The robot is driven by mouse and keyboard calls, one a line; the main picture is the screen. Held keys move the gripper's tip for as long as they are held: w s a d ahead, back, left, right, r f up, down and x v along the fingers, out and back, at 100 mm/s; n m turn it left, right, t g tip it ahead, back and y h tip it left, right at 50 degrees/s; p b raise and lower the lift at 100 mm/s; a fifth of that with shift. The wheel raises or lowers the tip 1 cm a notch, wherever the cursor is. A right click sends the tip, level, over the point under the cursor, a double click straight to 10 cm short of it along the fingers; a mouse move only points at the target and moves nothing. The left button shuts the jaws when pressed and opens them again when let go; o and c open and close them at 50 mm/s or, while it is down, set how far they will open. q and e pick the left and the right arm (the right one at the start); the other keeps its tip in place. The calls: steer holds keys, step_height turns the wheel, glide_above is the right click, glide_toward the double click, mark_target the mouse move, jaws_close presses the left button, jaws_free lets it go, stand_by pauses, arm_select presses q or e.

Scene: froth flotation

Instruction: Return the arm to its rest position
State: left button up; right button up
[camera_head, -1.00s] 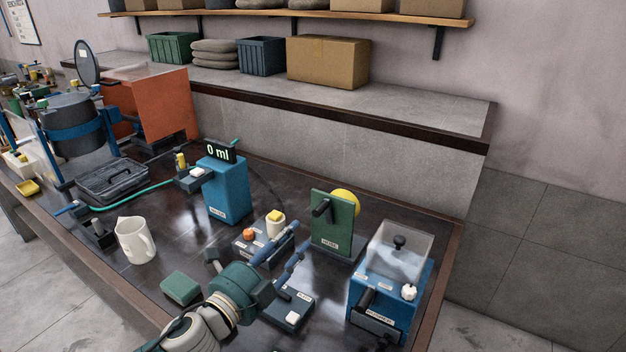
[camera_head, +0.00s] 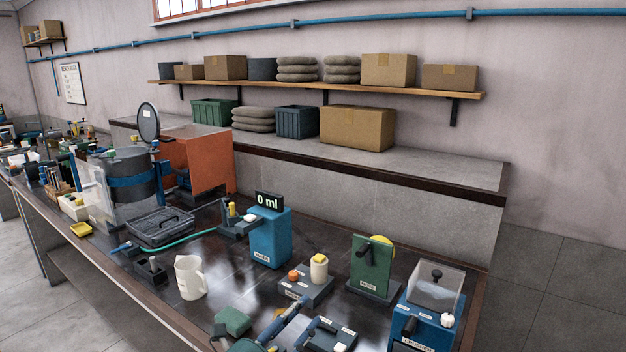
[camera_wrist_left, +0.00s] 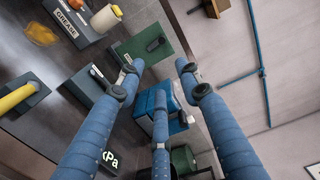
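My left gripper (camera_head: 298,320) is at the bottom edge of the head view, low in front of the bench devices. Only part of its blue fingers and green-grey body show; the rest of the arm is cut off. In the left wrist view its blue fingers (camera_wrist_left: 158,85) are spread wide with nothing between them. Beyond the fingers are a green panel (camera_wrist_left: 150,45) and a blue box (camera_wrist_left: 143,104), clear of the grip. My right gripper is in neither view.
Around the left gripper on the dark bench (camera_head: 225,290) are a white jug (camera_head: 190,278), a green block (camera_head: 232,321), a blue "0 ml" device (camera_head: 269,238), a green panel device (camera_head: 371,265) and a blue machine with a clear cover (camera_head: 430,315). Wall and shelf lie behind.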

arm_select(q)
steer(key=s+a+f+n+g+y, duration=0.4)
steer(key=s+a+f+n+y, duration=0.55)
steer(key=f+n, duration=0.55)
steer(key=s+a+f+n+g, duration=0.2)
steer(key=s+a+f, duration=0.1)
steer(key=s, duration=0.4)
steer(key=s+a+f+n+g, duration=0.2)
steer(key=s+f+n+g, duration=0.1)
steer(key=s, duration=0.5)
steer(key=s+a+f+n+g, duration=0.2)
steer(key=s+a+f, duration=0.1)
steer(key=s, duration=0.4)
step_height(320, 180, down, 27)
steer(key=s+g, duration=0.2)
steer(key=s, duration=0.1)
steer(key=s+a+f+g, duration=0.1)
steer(key=s+a+f, duration=0.1)
steer(key=s+f, duration=1.4)
steer(key=shift+s+a, duration=0.4)
steer(key=shift+s, duration=0.05)
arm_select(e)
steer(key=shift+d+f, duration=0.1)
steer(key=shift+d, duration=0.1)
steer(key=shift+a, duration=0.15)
